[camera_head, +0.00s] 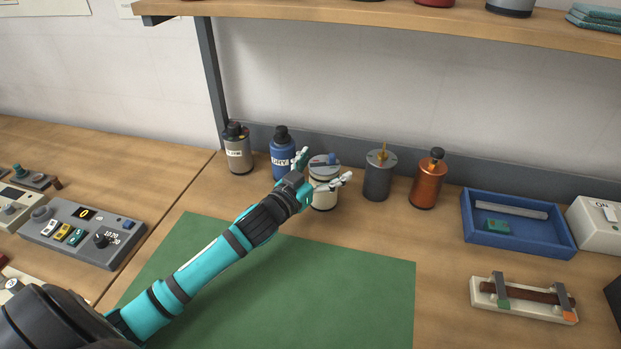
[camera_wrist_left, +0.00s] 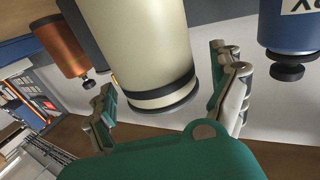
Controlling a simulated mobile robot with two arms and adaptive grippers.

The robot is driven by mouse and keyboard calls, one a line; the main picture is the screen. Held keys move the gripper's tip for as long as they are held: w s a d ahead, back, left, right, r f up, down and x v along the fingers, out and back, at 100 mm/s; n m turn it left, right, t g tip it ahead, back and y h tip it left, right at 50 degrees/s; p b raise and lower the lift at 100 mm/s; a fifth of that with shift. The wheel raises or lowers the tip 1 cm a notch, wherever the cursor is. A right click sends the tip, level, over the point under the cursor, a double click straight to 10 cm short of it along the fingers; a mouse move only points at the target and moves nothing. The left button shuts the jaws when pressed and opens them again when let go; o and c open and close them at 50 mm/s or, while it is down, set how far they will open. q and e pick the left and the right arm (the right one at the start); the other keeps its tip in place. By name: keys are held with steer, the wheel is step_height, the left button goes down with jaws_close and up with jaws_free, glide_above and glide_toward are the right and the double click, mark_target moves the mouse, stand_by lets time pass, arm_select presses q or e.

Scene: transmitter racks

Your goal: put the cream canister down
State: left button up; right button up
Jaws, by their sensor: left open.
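The cream canister (camera_head: 325,201) stands upright on the wooden bench, in a row of canisters along the back wall. It has a grey lid with a blue part on top, and its body fills the middle of the left wrist view (camera_wrist_left: 145,45), with a dark band near one end. My left gripper (camera_head: 323,169) is open, with one finger on each side of the canister. The wrist view shows the fingers (camera_wrist_left: 164,70) apart, with gaps beside the body. Part of the canister is hidden behind the gripper. My right gripper is out of view.
A blue canister (camera_head: 283,160) stands close left, with a grey one (camera_head: 238,155) beyond. A dark grey canister (camera_head: 378,180) and a copper one (camera_head: 428,185) stand right. A blue tray (camera_head: 555,247) lies farther right. The green mat (camera_head: 330,290) in front is clear beside my arm.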

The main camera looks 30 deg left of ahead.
arm_select(q)
steer(key=s+a+b, duration=0.1)
steer(key=s, duration=1)
steer(key=shift+s+a+b, duration=0.3)
steer(key=shift+a+b, duration=0.05)
steer(key=shift+f, duration=0.1)
